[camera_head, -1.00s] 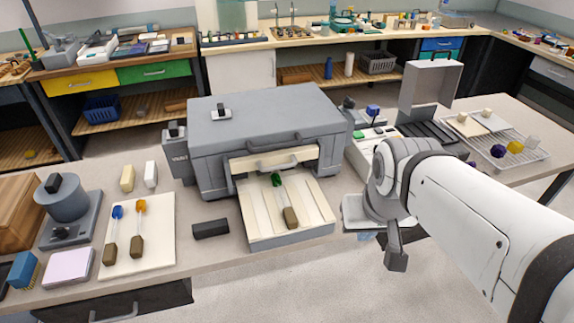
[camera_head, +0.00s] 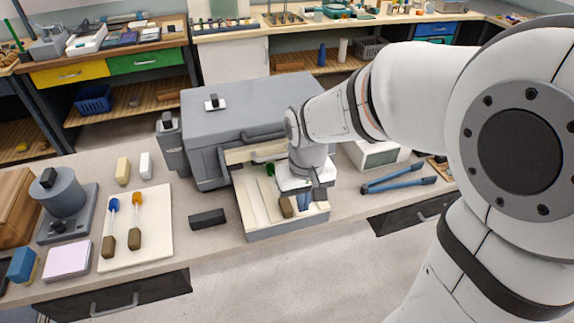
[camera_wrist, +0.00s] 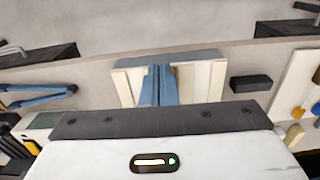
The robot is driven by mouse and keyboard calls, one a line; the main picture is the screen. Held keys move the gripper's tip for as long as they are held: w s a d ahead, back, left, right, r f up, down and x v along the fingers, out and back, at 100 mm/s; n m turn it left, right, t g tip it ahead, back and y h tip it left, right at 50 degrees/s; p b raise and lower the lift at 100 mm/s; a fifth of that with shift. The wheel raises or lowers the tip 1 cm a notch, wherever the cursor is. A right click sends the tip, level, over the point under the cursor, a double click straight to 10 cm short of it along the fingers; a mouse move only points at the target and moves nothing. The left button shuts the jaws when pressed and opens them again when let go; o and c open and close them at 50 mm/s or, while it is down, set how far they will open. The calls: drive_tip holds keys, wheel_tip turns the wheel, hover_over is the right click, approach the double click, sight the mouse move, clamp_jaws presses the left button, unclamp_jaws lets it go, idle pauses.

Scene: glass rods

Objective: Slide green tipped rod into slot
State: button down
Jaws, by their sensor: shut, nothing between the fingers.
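The green tipped rod lies on the cream grooved tray (camera_head: 250,208) in front of the grey box (camera_head: 245,115). Its green tip (camera_head: 270,170) points toward the box opening, and its brown end (camera_head: 286,207) faces the front. My arm hides part of the rod and the right side of the tray. My gripper (camera_head: 305,203) is over the tray, just right of the brown end, with its blue fingers shut and empty. In the wrist view the fingers (camera_wrist: 156,85) are close together over the tray (camera_wrist: 205,80). I cannot make out the rod there, nor whether the fingers touch it.
A white board (camera_head: 160,215) on the left holds a blue tipped rod (camera_head: 111,228) and an orange tipped rod (camera_head: 136,222). A dark block (camera_head: 207,218) lies between board and tray. Blue tongs (camera_head: 400,185) lie to the right. The bench front edge is close to the tray.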

sight(291, 214)
drive_tip(key=w+f, duration=0.1)
drive_tip(key=f, duration=0.2)
drive_tip(key=w+a+f+p, duration=0.1)
drive_tip(key=f, duration=0.3)
drive_tip(key=w+a+f+p, duration=0.1)
drive_tip(key=f, duration=0.2)
drive_tip(key=shift+w+f, duration=0.15)
drive_tip(key=shift+f, duration=0.25)
drive_tip(key=shift+w+a+f, duration=0.1)
drive_tip(key=shift+w+a, duration=0.1)
drive_tip(key=shift+w, duration=0.4)
